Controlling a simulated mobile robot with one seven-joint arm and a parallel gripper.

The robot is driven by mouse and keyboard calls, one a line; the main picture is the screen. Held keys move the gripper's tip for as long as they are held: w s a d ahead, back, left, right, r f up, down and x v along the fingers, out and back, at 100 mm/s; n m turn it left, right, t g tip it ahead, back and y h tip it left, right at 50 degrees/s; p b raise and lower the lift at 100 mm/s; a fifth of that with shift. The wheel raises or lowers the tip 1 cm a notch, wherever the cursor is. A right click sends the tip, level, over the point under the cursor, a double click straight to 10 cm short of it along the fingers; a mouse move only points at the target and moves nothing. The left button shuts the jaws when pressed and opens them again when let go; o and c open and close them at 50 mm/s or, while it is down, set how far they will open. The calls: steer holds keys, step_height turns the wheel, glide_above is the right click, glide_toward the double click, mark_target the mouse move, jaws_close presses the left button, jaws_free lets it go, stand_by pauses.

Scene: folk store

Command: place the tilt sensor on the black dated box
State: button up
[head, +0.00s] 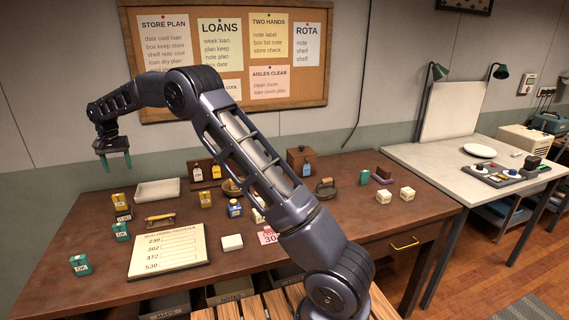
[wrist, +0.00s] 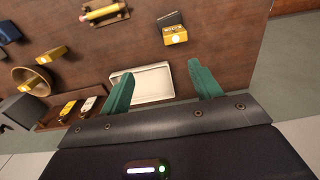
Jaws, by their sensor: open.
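A black box with a pale label (head: 124,216) stands at the left of the brown table. A yellow block (head: 119,200) with a label is at it; whether it rests on top or stands just behind, I cannot tell. In the wrist view the yellow block (wrist: 176,36) and the dark box (wrist: 168,19) show close together beyond the fingertips. I cannot tell for sure which object is the tilt sensor; another yellow block (head: 205,199) stands farther right. My gripper (head: 114,163) is open and empty, above the table's back left, fingers pointing down; it also shows in the wrist view (wrist: 161,70).
A white tray (head: 158,189) lies near my gripper. Teal labelled blocks (head: 80,265) stand at the left, by a note board (head: 168,252) and a yellow-handled tool (head: 160,219). A bowl (head: 232,187) and bottles are midway. The wall board (head: 290,92) rises behind.

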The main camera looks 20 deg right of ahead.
steer(key=s+d+r+t, duration=0.1)
steer(key=s+d+r, duration=0.1)
steer(key=d+r, duration=0.65)
steer(key=s+d+r, duration=0.1)
steer(key=d+r, duration=0.4)
steer(key=d, duration=0.7)
steer(key=s+d+r+t, duration=0.1)
steer(key=s+d+r, duration=0.2)
steer(key=s+d, duration=0.35)
steer(key=s+d+r, duration=0.3)
steer(key=s+d, duration=0.1)
steer(key=d, duration=0.6)
steer(key=s+d+f, duration=0.2)
steer(key=s+d, duration=0.5)
steer(key=s, duration=0.3)
steer(key=s+d+f+t, duration=0.1)
steer(key=s+d+f, duration=0.2)
steer(key=s+d, duration=0.3)
steer(key=s+d+f+t, duration=0.1)
steer(key=s+d+f, duration=0.2)
steer(key=s+d, duration=0.4)
steer(key=s, duration=0.7)
steer(key=shift+d, duration=0.35)
stand_by(1.0)
